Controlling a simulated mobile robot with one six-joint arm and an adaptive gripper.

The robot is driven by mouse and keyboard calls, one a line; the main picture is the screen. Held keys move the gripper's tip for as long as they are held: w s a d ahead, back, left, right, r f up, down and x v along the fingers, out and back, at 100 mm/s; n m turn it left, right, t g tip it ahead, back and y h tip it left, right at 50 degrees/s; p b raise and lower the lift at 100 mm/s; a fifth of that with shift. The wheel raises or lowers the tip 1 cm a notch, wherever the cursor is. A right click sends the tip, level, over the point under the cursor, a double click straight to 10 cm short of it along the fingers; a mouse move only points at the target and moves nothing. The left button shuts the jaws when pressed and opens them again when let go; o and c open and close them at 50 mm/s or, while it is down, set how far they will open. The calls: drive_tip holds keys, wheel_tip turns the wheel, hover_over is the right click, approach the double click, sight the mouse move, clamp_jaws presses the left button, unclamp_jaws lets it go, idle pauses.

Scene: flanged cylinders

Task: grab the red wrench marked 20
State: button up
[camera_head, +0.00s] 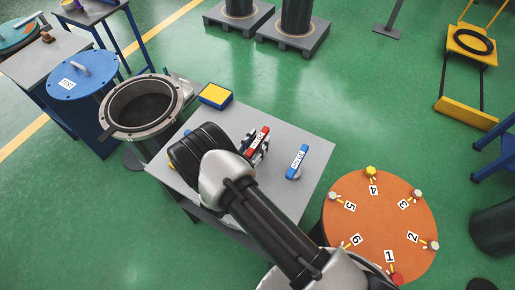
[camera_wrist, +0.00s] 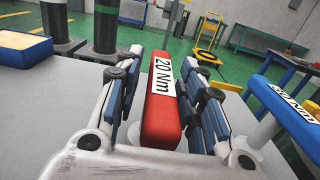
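The red wrench (camera_wrist: 160,115), with a white label reading "20 Nm", stands on a pale round base on the grey table. My gripper (camera_wrist: 163,70) is open around it in the wrist view, one finger on each side. A narrow gap shows at the left finger; the right finger is very close, and I cannot tell if it touches. In the head view the red wrench (camera_head: 258,140) shows just beyond my wrist, with the fingers partly hidden by my arm.
A blue wrench (camera_head: 297,160) stands on the table (camera_head: 235,117) to the right; it also shows in the wrist view (camera_wrist: 285,108). A blue and yellow box (camera_head: 215,95) lies at the table's back left corner. A flanged cylinder (camera_head: 145,105) stands left; an orange numbered disc (camera_head: 385,225) lies right.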

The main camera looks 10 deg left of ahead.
clamp_jaws()
idle(0.5)
wheel_tip(320, 180, up, 20)
drive_tip(key=p, duration=0.5)
